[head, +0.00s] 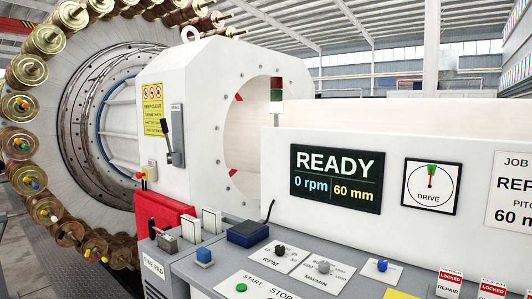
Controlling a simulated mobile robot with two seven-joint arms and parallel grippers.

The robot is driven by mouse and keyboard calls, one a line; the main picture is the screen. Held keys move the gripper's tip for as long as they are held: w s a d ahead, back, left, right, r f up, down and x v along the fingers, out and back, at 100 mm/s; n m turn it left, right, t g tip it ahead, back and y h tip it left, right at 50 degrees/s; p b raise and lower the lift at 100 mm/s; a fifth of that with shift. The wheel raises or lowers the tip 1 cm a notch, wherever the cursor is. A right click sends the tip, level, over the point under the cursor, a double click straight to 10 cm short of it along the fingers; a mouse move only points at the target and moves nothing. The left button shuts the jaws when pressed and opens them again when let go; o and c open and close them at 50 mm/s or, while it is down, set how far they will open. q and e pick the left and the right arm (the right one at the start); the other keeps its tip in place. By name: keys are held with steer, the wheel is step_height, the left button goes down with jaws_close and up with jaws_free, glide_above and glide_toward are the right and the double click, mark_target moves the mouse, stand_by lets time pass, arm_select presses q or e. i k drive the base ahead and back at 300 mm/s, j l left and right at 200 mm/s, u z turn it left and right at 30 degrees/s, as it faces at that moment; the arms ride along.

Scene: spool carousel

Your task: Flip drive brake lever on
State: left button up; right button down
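A lever with a black grip (165,127) stands on a grey plate (177,135) on the side of the white machine housing (215,90). The grip points up and leans slightly left. Small lettering on the plate is too small to read, so I cannot tell which position is on. A yellow warning sign (153,109) is just left of it. A display (336,179) reads READY, 0 rpm and 60 mm. A DRIVE dial (430,187) has its needle pointing up at a green mark. Neither of my grippers is in view.
A large ring of spools (22,139) curves around the left side. A red box (163,213) sits below the lever. A grey control console (215,268) with knobs, buttons and several small blocks fills the foreground. A white panel (290,160) stands behind it.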

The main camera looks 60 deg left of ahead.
mark_target(163, 121)
steer(key=j+u, duration=0.1)
steer(key=u, duration=2.45)
steer(key=i+j+u, duration=0.25)
steer(key=i+u, duration=0.2)
steer(key=i, duration=0.35)
steer(key=i+u, duration=0.45)
steer(key=i, duration=0.3)
